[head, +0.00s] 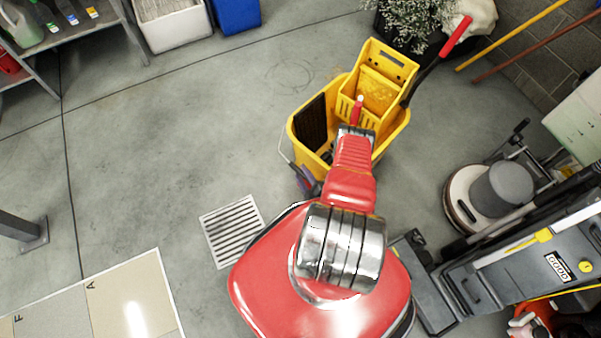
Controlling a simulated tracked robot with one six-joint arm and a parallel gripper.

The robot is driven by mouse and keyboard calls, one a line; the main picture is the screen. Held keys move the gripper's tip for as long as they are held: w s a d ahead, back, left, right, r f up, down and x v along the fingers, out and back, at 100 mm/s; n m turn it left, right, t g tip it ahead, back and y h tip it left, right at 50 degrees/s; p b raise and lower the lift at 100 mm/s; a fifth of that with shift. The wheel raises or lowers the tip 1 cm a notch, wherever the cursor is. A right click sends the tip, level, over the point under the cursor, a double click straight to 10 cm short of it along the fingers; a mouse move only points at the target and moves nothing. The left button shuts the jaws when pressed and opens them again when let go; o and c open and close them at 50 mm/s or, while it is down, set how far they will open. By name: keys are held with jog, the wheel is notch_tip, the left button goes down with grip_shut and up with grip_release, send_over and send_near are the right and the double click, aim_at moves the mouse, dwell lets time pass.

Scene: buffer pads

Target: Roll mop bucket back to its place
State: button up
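The yellow mop bucket (398,132) stands on the grey floor at upper centre. A yellow wringer (378,70) sits on it, with a red-gripped lever slanting up to the right. A dark panel (311,124) shows in the left part of the bucket. My red arm reaches up the picture to the bucket's near side. My gripper (357,115) is at the arm's far end, over or against the bucket. My own arm hides most of the fingers and part of the bucket. I cannot tell whether the gripper touches or holds anything.
A floor grate (232,231) lies left of my base. Lettered tan panels (125,300) lie at lower left. A floor machine (490,194) and a grey machine (520,268) stand close on the right. A plant (412,22) is behind the bucket.

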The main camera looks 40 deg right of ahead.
jog(key=shift+x, duration=0.8)
jog(key=shift+c, duration=0.5)
grip_shut()
jog(key=shift+a, duration=0.1)
